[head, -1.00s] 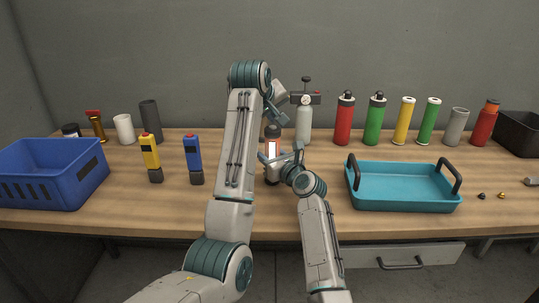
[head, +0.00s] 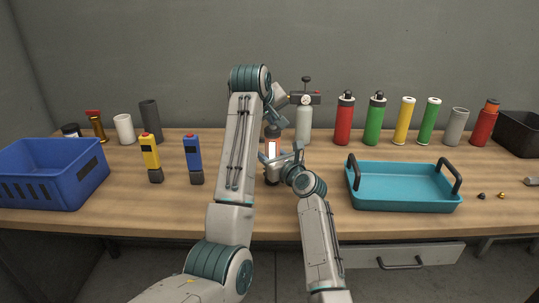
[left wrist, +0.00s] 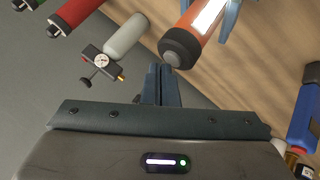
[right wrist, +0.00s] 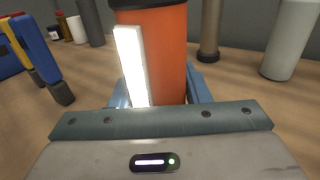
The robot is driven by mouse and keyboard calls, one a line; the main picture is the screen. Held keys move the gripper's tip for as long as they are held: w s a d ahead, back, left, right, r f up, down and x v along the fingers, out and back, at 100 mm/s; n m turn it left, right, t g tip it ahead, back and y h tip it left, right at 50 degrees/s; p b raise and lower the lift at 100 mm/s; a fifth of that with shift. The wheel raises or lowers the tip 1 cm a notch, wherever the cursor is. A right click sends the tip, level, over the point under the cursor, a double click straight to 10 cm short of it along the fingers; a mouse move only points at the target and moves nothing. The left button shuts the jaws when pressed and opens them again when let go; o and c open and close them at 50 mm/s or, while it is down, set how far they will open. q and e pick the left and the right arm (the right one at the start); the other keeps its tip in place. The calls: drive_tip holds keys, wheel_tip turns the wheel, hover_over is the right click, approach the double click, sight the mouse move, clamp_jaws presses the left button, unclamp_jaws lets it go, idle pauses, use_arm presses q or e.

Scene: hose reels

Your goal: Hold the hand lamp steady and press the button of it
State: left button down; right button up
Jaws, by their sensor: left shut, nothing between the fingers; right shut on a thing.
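The hand lamp (head: 272,146) stands upright at the middle of the table, orange with a white light strip and a dark top. Its orange body (right wrist: 172,60) fills the middle of the right wrist view. My right gripper (head: 279,157) is shut around the lamp's body. My left gripper (head: 270,122) is shut and empty, just above the lamp's top. In the left wrist view its closed fingertips (left wrist: 160,70) are beside the dark end cap (left wrist: 182,47) and its round button (left wrist: 171,59). I cannot tell whether they touch the button.
A grey bottle with a gauge (head: 303,122) stands close behind the lamp. Yellow (head: 150,158) and blue (head: 193,160) devices stand left, beyond them a blue crate (head: 40,190). A teal tray (head: 405,195) lies right. Several cylinders, including a red one (head: 344,120), line the back right.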

use_arm(q)
drive_tip(key=shift+f, duration=0.2)
idle(0.5)
drive_tip(key=shift+r, duration=0.6)
drive_tip(key=shift+r, duration=3)
use_arm(e)
drive_tip(key=o, duration=1.2)
drive_tip(key=shift+d, duration=0.1)
